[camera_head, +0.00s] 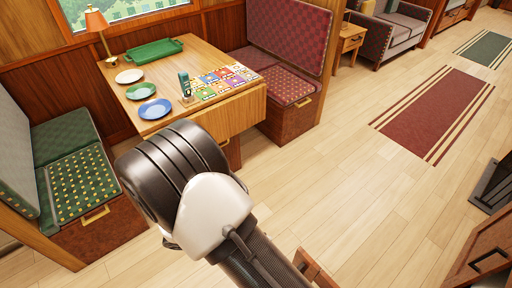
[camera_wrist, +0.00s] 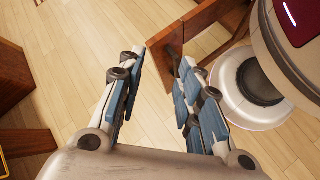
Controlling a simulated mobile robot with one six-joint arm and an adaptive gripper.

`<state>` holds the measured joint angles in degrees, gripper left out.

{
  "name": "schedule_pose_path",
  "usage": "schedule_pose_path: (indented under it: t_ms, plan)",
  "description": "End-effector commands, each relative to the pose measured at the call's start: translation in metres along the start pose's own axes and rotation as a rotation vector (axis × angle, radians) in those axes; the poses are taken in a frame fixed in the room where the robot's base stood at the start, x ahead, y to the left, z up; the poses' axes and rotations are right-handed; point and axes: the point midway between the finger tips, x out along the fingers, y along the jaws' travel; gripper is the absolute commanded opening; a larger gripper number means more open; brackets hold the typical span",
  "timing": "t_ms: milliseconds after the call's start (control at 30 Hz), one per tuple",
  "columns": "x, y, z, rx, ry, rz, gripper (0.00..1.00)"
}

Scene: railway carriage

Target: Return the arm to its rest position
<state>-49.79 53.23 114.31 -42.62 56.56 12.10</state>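My arm (camera_head: 205,205) fills the lower middle of the head view, its dark ribbed joint and white link in front of the table's near side. My gripper is not visible in the head view. In the wrist view my gripper (camera_wrist: 158,63) shows two fingers with blue pads, spread apart with nothing between them. Wooden floor and a brown wooden piece show beyond the fingertips. Part of my own body shows at the right of the wrist view.
The wooden table (camera_head: 215,122) holds a lamp (camera_head: 97,22), green tray (camera_head: 154,51), three plates, a dark green upright item (camera_head: 184,84) and colourful cards (camera_head: 222,80). Benches (camera_head: 78,185) flank it. Open floor with a red rug (camera_head: 437,112) lies right; a wooden cabinet (camera_head: 485,258) stands lower right.

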Motion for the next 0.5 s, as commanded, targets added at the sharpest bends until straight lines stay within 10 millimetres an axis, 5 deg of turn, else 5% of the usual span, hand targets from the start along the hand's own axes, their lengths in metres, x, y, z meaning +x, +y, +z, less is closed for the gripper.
schedule_pose_path:
  t_ms: [233, 500]
  plan:
    - [-0.046, 0.050, 0.088, 0.334, 0.141, -0.206, 0.33]
    - [-0.077, 0.068, 0.185, 0.685, 0.309, -0.384, 0.33]
